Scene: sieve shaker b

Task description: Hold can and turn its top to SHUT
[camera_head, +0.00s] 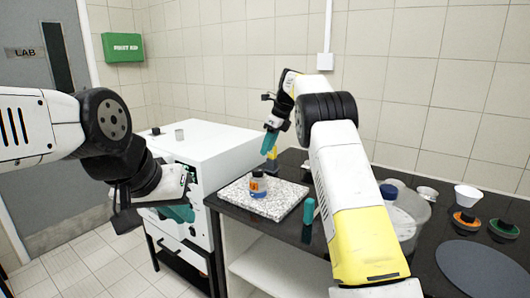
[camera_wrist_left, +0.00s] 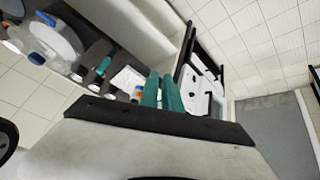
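A white machine (camera_head: 205,150) stands left of the black table (camera_head: 400,178). A teal-handled tool (camera_head: 308,211) is near the slab. A clear container with a blue lid (camera_head: 405,212), a white bowl (camera_head: 467,195), sieves and a dark disc (camera_head: 485,268) are at the right. A yellow object (camera_head: 272,153) is behind the slab.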

